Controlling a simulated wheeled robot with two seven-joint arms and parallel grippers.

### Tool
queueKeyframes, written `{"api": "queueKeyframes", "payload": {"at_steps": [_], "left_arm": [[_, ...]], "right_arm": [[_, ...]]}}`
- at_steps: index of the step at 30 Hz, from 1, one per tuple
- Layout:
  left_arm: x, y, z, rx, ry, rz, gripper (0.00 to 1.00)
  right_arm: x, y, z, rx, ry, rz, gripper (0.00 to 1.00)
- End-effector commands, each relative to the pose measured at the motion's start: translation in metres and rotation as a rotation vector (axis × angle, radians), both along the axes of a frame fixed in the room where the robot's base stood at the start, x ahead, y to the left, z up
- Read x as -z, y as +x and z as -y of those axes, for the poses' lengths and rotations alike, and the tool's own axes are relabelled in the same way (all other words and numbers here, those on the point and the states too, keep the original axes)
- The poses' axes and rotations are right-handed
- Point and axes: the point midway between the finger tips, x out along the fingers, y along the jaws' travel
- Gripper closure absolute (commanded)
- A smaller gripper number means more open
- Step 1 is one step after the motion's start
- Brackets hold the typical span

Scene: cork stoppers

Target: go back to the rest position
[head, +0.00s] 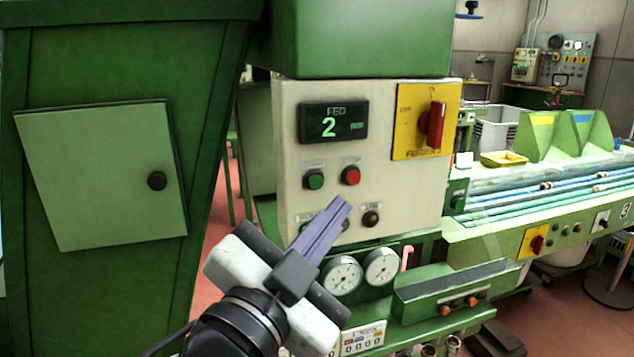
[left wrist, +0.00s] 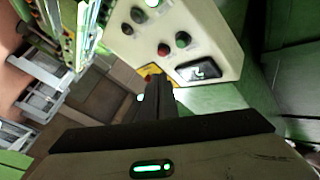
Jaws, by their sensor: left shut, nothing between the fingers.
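My left gripper (head: 338,212) is in the lower middle of the head view, with its purple-grey fingers shut and nothing between them. The fingertips are in front of the lower part of the cream control panel (head: 385,200) and hide part of its lower left button. I cannot tell whether they touch it. In the left wrist view the shut fingers (left wrist: 160,85) point towards the same panel (left wrist: 205,35). My right gripper is in neither view.
The panel has a display (head: 333,122) reading 2, a green button (head: 314,180), a red button (head: 351,175) and a red rotary switch (head: 432,125). Two dials (head: 342,275) sit below. A green cabinet (head: 100,180) stands left, and a long green machine (head: 560,220) stands right.

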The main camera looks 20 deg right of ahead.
Motion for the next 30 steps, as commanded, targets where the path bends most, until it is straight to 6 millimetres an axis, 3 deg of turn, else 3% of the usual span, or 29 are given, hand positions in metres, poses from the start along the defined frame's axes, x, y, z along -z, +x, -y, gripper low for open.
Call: {"api": "queueKeyframes", "payload": {"at_steps": [12,14,17,23,26,30], "left_arm": [[0.0,0.0,0.0,0.0,0.0,0.0,1.0],[0.009,0.005,-0.007,-0.018,-0.007,-0.036,1.0],[0.042,0.017,-0.033,-0.081,-0.027,-0.159,1.0],[0.154,0.025,-0.117,-0.279,-0.059,-0.531,1.0],[0.216,0.01,-0.162,-0.384,-0.058,-0.718,1.0],[0.294,-0.033,-0.221,-0.527,-0.036,-0.966,1.0]], "right_arm": [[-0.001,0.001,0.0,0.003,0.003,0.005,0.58],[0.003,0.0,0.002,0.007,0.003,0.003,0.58],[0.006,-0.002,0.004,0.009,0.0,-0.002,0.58],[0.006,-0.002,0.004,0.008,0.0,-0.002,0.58],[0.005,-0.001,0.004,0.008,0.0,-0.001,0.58],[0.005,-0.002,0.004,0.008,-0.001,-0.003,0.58]]}}
